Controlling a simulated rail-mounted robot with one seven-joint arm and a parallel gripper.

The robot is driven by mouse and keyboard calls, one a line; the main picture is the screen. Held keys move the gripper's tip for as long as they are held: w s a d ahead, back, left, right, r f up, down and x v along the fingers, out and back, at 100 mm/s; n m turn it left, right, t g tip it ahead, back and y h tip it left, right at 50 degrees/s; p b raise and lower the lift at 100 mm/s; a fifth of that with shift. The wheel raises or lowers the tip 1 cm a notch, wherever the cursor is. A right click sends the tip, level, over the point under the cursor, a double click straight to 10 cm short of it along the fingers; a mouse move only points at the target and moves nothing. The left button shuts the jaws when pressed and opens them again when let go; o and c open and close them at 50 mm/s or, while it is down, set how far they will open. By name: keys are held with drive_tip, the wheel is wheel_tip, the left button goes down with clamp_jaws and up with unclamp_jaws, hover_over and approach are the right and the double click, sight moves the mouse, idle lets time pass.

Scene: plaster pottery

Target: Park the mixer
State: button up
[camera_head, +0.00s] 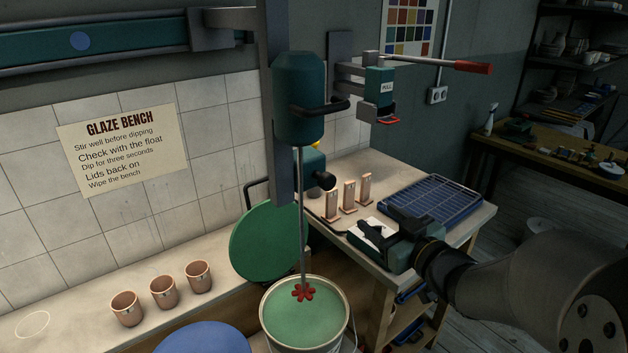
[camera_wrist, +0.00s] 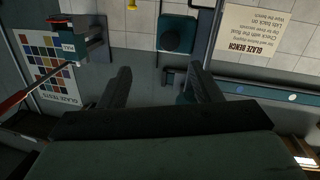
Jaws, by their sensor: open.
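The mixer (camera_head: 298,97) is a teal motor with a black loop handle (camera_head: 322,108), hanging upright on a dark vertical post. Its thin shaft runs down to a red paddle (camera_head: 303,292) at the green glaze surface in a pale bucket (camera_head: 346,318). Whether the paddle dips under is unclear. My gripper (camera_head: 378,222) is open and empty, to the right of the shaft and below the motor, apart from both.
A teal wall rail (camera_head: 120,45) has a blue dot. A PULL-labelled latch (camera_head: 380,87) and red-ended lever (camera_head: 472,66) stick out right of the mixer. A green lid (camera_head: 266,243) leans behind the bucket. Copper cups (camera_head: 163,292) and a blue rack (camera_head: 430,198) stand on benches.

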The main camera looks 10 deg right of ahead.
sight(330, 184)
drive_tip(key=shift+n+y, duration=0.3)
drive_tip(key=shift+y, duration=0.5)
drive_tip(key=p+x, duration=0.1)
drive_tip(key=x, duration=0.4)
drive_tip(key=p+x, duration=0.1)
drive_tip(key=x, duration=0.5)
drive_tip(key=p+x, duration=0.1)
drive_tip(key=x, duration=0.5)
drive_tip(key=shift+s+a+r, duration=0.15)
drive_tip(key=shift+a, duration=0.2)
